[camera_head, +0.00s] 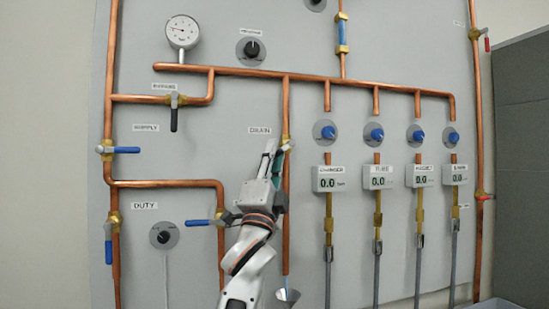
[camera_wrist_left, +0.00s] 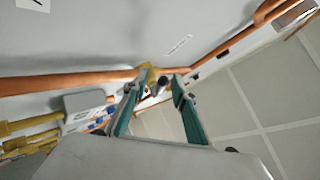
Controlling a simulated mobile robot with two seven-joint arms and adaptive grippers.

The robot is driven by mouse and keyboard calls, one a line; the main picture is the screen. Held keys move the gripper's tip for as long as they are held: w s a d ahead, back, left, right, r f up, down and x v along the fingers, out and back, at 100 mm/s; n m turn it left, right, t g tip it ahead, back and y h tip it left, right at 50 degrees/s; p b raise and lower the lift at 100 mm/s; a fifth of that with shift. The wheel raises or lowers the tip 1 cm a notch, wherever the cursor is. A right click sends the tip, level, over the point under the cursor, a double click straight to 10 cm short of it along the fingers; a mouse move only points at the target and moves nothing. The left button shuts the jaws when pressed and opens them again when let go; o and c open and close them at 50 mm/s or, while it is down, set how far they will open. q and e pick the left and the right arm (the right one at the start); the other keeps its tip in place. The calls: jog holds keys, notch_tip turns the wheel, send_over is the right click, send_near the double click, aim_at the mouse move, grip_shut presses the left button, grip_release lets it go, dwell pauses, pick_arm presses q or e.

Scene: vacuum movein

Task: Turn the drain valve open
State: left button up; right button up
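The drain valve (camera_head: 286,143) is a brass fitting on a vertical copper pipe, just right of the DRAIN label (camera_head: 260,130). My left gripper (camera_head: 278,147) is at the valve and hides most of its handle in the head view. In the left wrist view the brass valve body (camera_wrist_left: 147,74) lies just beyond the fingertips. A dark handle end (camera_wrist_left: 162,80) shows in the gap between the teal fingers (camera_wrist_left: 155,88). The fingers are apart; I cannot tell whether either touches the handle. My right gripper is not in view.
Blue-handled valves (camera_head: 126,150) and a black-handled bypass valve (camera_head: 174,118) are on the left pipes. Several blue knobs (camera_head: 328,132) and digital displays (camera_head: 330,179) are to the right. A pressure gauge (camera_head: 183,31) is at upper left. Grey panel surrounds the pipes.

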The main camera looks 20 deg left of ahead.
pick_arm(q)
jog(key=shift+s+f, duration=0.15)
jog(key=shift+f, duration=0.05)
jog(key=v, duration=1.1)
jog(key=shift+s+f, duration=0.15)
jog(key=shift+s, duration=0.05)
